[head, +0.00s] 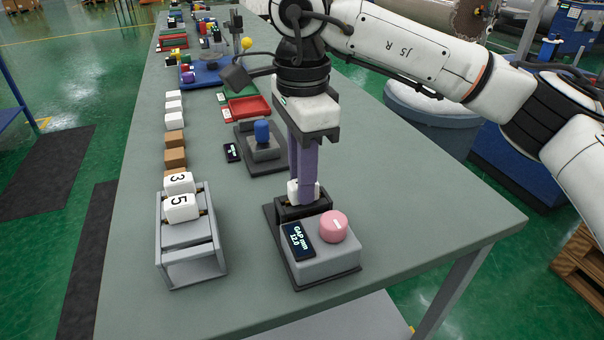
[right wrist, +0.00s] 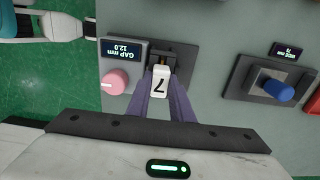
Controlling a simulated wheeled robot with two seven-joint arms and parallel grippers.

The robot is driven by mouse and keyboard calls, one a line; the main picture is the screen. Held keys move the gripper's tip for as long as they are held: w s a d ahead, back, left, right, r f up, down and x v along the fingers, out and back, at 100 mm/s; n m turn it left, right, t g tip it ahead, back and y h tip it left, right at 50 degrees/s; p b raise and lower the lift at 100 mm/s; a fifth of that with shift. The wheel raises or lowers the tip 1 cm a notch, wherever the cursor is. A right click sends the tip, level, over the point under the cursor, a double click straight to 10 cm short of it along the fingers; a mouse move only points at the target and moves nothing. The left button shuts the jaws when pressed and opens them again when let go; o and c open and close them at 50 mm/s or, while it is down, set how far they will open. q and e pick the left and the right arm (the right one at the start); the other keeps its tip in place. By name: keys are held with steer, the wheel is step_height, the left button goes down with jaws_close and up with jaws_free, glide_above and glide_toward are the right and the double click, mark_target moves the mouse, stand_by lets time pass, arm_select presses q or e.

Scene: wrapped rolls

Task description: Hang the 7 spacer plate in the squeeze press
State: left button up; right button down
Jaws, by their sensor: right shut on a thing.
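My right gripper (head: 303,196) points straight down at the squeeze press (head: 326,262), its purple fingers shut on the white 7 spacer plate (right wrist: 160,86). In the right wrist view the plate's 7 faces the camera between the fingers (right wrist: 160,98), and its far end is at the dark slot of the press. In the head view the fingers hide most of the plate; I cannot tell whether it rests on the press. The press has a pink knob (head: 334,226) and a display (head: 298,241) reading GAP mm 12.0. My left gripper is not in view.
A grey rack (head: 194,270) left of the press holds white plates marked 3 (head: 179,183) and 5 (head: 181,208). A device with a blue knob (head: 262,131) stands behind the press. Brown and white blocks line the left edge. The bench front is clear.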

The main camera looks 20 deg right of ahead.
steer(key=c, duration=1.5)
jaws_free()
steer(key=shift+w+r, duration=0.1)
steer(key=shift+r, duration=0.8)
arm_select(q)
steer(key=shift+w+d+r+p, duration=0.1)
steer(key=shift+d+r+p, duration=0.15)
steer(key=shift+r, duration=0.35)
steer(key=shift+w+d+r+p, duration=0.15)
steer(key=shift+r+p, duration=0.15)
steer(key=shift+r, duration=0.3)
arm_select(e)
step_height(320, 180, up, 9)
steer(key=shift+f, duration=0.2)
